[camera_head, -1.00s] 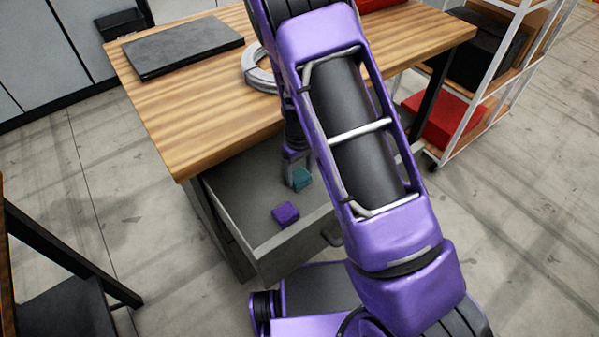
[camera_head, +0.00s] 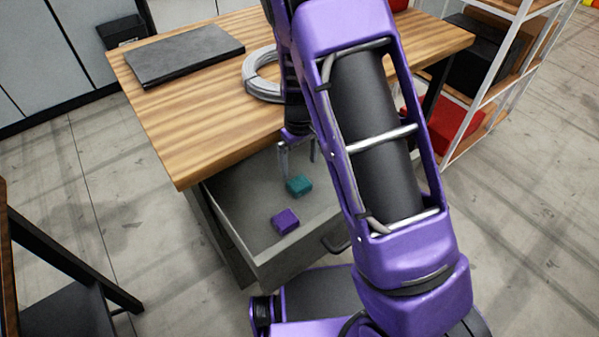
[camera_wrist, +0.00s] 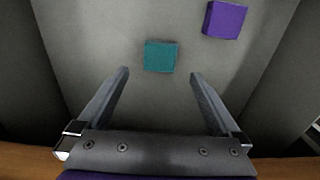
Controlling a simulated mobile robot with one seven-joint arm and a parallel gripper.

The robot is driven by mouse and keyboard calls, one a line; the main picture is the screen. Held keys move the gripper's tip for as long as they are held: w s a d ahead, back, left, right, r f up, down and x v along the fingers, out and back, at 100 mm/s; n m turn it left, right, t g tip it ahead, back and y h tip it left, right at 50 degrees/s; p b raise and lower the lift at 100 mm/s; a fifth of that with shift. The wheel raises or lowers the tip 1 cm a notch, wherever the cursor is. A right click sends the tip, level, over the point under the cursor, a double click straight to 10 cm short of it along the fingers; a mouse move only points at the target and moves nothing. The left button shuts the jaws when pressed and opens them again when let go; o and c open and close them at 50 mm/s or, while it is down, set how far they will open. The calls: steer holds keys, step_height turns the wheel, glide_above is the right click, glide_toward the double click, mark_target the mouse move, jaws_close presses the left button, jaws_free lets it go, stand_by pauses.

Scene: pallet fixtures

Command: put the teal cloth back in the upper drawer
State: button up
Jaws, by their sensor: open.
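The teal cloth (camera_head: 299,185), a small folded block, lies on the floor of the open upper drawer (camera_head: 262,268). It also shows in the wrist view (camera_wrist: 160,56), just beyond and between my fingertips. My gripper (camera_head: 298,160) is open and empty above the drawer, apart from the cloth. Its two spread fingers show in the wrist view (camera_wrist: 159,75). A purple cloth (camera_head: 285,221) lies in the same drawer, nearer its front, and shows at the upper right of the wrist view (camera_wrist: 225,19).
The drawer is pulled out from under a wooden table (camera_head: 195,105). On the table lie a dark flat folder (camera_head: 185,55) and a grey ring-shaped coil (camera_head: 262,78). A white shelf rack (camera_head: 497,85) stands at the right. Drawer floor around the cloths is clear.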

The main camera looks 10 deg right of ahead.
steer(key=shift+r, duration=2.3)
